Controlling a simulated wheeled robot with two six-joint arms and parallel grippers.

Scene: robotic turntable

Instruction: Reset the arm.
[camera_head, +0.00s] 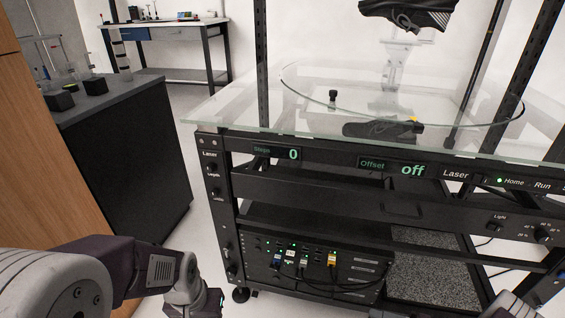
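My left arm (85,282) comes in from the lower left, grey and dark. Its wrist and the near part of my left gripper (208,303) show at the bottom edge, in front of the rack and apart from it. The fingertips are cut off or too dark to tell open from shut. A small grey part of my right arm (511,304) shows at the bottom right; my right gripper is out of view.
A black turntable rack (228,205) has a glass top (225,112), a round glass disc (310,95) and a raised black shoe (410,14). Its panel displays read "0" and "off" (412,170). A dark cabinet (135,165) stands left; floor shows between.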

